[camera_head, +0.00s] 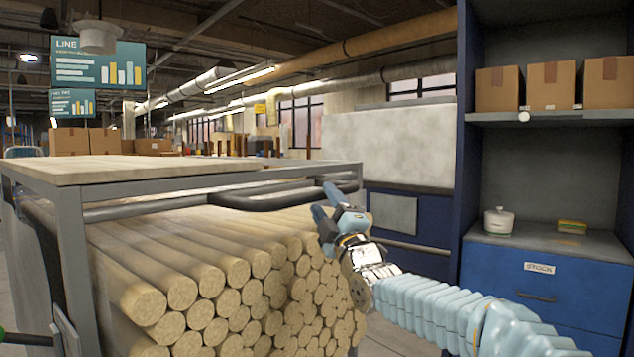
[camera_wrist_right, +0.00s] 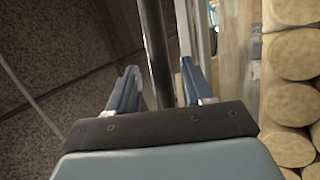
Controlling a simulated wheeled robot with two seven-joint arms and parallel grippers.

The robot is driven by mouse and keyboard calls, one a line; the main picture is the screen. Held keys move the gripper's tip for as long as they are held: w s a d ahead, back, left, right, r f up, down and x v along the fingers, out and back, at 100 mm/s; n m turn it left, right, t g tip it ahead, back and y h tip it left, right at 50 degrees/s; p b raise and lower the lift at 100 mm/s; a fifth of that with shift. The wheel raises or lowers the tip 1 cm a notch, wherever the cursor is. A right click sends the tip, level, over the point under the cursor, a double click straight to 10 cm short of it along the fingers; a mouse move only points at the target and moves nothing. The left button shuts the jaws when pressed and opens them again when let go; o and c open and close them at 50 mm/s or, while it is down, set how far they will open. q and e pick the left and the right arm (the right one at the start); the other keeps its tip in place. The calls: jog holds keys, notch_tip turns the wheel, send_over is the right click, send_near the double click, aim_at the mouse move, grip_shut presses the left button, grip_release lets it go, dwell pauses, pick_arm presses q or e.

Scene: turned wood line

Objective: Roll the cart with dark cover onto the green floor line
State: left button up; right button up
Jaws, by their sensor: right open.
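A grey-framed cart (camera_head: 72,240) with a pale wooden top (camera_head: 150,168) and a stack of round logs (camera_head: 200,290) fills the left and middle of the head view. I see no dark cover on it. A dark handle bar (camera_head: 275,202) runs along its near upper side. My right gripper (camera_head: 324,203) is at the right end of this bar, open. In the right wrist view a dark bar (camera_wrist_right: 157,45) passes between its two fingers (camera_wrist_right: 159,80), with no clear grip on it.
A blue shelf unit (camera_head: 465,120) with cardboard boxes (camera_head: 550,86), a white pot (camera_head: 499,221) and a drawer front (camera_head: 570,290) stands close on the right. A blue and grey cabinet (camera_head: 410,215) stands behind my right gripper. Little bare floor shows.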

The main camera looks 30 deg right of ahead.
jog(key=shift+p+x, duration=0.65)
jog(key=shift+x, duration=1.75)
jog(key=shift+c, duration=0.5)
jog(key=shift+f, duration=0.1)
grip_shut()
